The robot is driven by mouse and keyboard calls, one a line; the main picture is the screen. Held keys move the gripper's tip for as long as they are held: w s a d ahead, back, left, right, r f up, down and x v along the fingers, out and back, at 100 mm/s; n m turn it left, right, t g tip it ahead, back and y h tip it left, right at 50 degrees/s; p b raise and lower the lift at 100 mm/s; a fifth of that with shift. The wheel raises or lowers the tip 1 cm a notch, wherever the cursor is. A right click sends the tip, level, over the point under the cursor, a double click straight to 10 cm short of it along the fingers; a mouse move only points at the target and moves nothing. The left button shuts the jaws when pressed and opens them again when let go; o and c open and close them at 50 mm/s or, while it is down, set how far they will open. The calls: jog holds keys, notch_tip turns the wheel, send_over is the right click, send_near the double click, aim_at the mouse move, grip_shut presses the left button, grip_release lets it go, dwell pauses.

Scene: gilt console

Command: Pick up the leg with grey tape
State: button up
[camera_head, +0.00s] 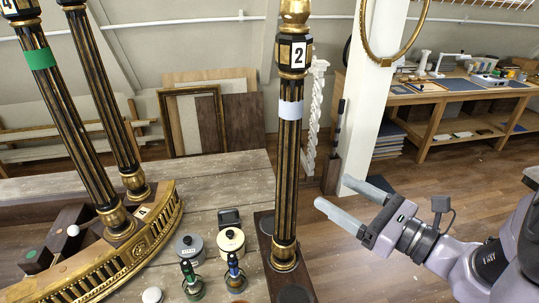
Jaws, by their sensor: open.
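The leg with grey tape (287,170) is a dark fluted column with gilt edges, standing upright at the centre of the view. Its pale grey tape (291,110) wraps the shaft below a gilt collar and a white label "2" (298,54). Its gilt foot rests on a dark wooden block (265,222). The leg's top is cut off by the frame. My gripper (347,192) is to the right of the leg's lower half, with its two grey fingers apart, empty and pointing left toward it. A gap shows between the fingertips and the leg.
A similar leg with green tape (40,58) and another fluted leg (103,95) stand on a curved gilt base (125,255) at left. Two tins (231,241) (189,248) and small bottles stand left of the block. A white post (378,90) rises behind my gripper.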

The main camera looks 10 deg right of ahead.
jog(key=x, duration=1.1)
jog(key=f+b+x, duration=0.1)
jog(key=x, duration=0.4)
jog(key=shift+w+a, duration=0.1)
jog(key=shift+a, duration=0.3)
jog(key=shift+r, duration=0.1)
grip_shut()
jog(key=shift+r, duration=0.1)
notch_tip(320, 180, up, 3)
jog(key=p, duration=0.2)
jog(key=b, duration=0.5)
send_near(278, 162)
jog(key=s+r, duration=0.1)
jog(key=s, duration=0.1)
jog(key=s+r, duration=0.1)
jog(key=s, duration=0.1)
jog(key=shift+a+r, duration=0.15)
jog(key=shift+r, duration=0.15)
